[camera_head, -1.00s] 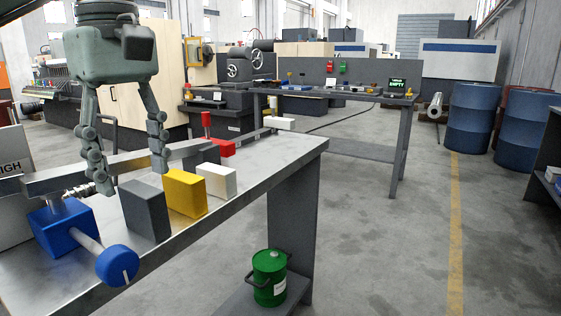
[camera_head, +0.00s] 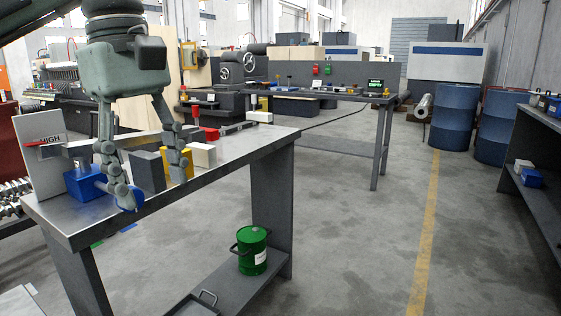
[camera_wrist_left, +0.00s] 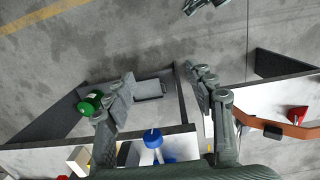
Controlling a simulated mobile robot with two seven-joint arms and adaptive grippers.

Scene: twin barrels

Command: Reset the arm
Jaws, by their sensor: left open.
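My left gripper (camera_head: 157,188) hangs in front of the workbench (camera_head: 255,146) in the head view, fingers spread and empty. Its fingers overlap the blue box with a round knob (camera_head: 85,184), the dark grey block (camera_head: 147,170) and the yellow block (camera_head: 180,163) in the picture; I see no grip on any of them. In the left wrist view the open fingers (camera_wrist_left: 160,75) have a gap between them, with the bench and its blue knob (camera_wrist_left: 153,138) beyond.
A white block (camera_head: 203,155) stands beside the yellow one. A HIGH sign (camera_head: 40,150) with a red pointer stands at the bench's left. A green canister (camera_head: 252,250) sits on the lower shelf. Blue barrels (camera_head: 453,122) stand at the back right. The floor right of the bench is open.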

